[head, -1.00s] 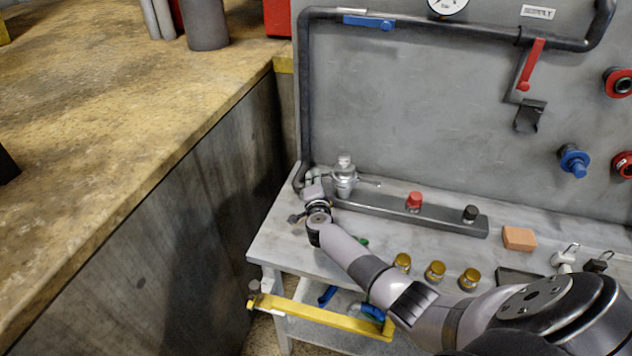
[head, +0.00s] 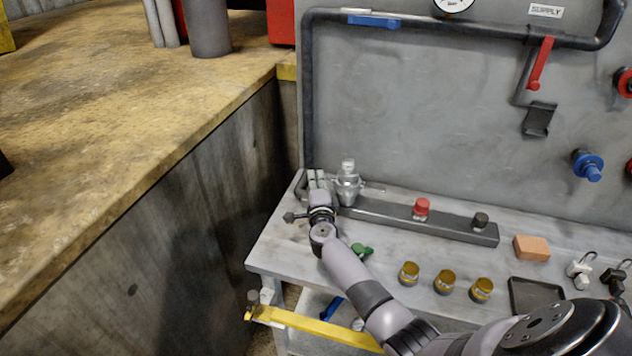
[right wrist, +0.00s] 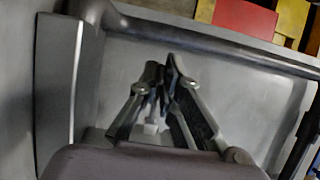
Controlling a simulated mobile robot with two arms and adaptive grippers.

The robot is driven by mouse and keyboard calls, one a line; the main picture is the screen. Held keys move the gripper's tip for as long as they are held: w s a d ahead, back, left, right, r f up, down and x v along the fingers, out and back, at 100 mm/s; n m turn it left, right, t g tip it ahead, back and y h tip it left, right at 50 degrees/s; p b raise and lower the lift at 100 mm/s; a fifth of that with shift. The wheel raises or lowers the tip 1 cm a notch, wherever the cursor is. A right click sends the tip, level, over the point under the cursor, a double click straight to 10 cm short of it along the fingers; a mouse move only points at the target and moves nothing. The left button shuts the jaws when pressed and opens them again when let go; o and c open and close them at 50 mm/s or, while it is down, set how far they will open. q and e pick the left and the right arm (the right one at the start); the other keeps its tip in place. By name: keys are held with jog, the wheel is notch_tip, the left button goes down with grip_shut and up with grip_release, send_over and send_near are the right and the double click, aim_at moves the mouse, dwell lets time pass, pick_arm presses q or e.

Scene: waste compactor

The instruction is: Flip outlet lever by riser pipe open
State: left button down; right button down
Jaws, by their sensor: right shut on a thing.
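The dark riser pipe (head: 308,95) runs down the left edge of the grey panel to the bench. My right gripper (head: 317,178) is just left of this fitting, low by the pipe. In the right wrist view its fingers (right wrist: 165,72) come together at the tips. The outlet lever is mostly hidden by the fingers, so its angle cannot be told. My left gripper is not in view.
A grey rail (head: 430,220) carries a red knob (head: 421,207) and a black knob (head: 480,221). Several brass caps (head: 445,281), a green item (head: 362,251) and an orange block (head: 531,248) lie on the bench. A blue lever (head: 373,21) and a red lever (head: 541,63) are higher up.

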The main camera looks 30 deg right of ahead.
jog(key=c, duration=2.1)
grip_release()
jog(key=shift+o, duration=0.2)
jog(key=shift+s, duration=0.1)
jog(key=shift+s+a+f, duration=0.1)
jog(key=shift+s+a, duration=0.1)
jog(key=shift+s, duration=0.1)
jog(key=v, duration=1.1)
